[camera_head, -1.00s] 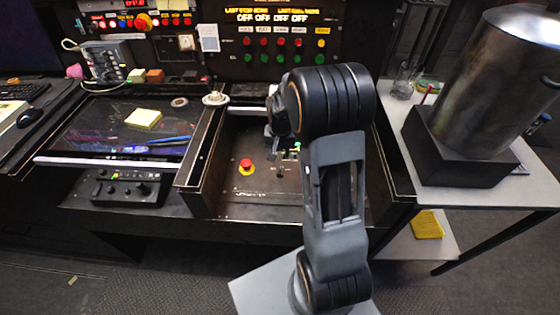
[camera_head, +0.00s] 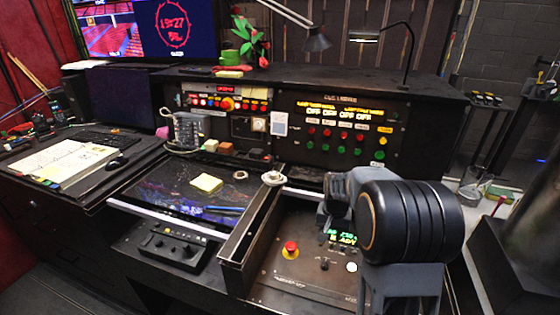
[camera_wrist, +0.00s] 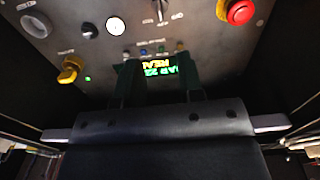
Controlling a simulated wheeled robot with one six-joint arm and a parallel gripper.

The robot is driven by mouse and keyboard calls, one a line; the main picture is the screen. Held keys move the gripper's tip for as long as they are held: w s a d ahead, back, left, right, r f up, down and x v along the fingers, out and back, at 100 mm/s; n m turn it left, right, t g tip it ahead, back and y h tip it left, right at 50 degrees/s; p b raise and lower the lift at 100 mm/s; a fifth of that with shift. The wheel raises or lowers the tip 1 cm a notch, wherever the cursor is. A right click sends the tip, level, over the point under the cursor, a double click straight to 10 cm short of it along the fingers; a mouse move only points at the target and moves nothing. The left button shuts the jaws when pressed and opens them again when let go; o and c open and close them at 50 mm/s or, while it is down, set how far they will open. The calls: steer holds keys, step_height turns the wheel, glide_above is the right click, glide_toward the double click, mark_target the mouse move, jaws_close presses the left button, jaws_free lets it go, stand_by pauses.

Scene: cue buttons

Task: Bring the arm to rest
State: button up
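My arm (camera_head: 410,220) reaches over the recessed control panel (camera_head: 290,265) at the desk's front. A small display with green and yellow text (camera_wrist: 160,72) shows between and beside the fingers. Whether the fingers touch the panel is unclear.
A raised dark wall (camera_head: 250,235) borders the recess on the left. An upright panel with several coloured buttons (camera_head: 340,140) stands behind. A desk lamp (camera_head: 318,40) rises at the back. A large dark metal container (camera_head: 530,240) stands close on the right.

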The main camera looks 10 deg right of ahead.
steer(key=s+a+r+n+t+p, duration=0.1)
steer(key=s+a+r+n+p, duration=0.1)
steer(key=s+a+r, duration=0.3)
steer(key=s+a+r+n+t+p, duration=0.2)
steer(key=s+a+r+n, duration=0.2)
steer(key=s+r, duration=0.5)
steer(key=shift+s+a+r+t+p, duration=0.15)
steer(key=shift+s+a+t+p, duration=0.25)
steer(key=shift+s, duration=0.85)
steer(key=shift+a, duration=0.1)
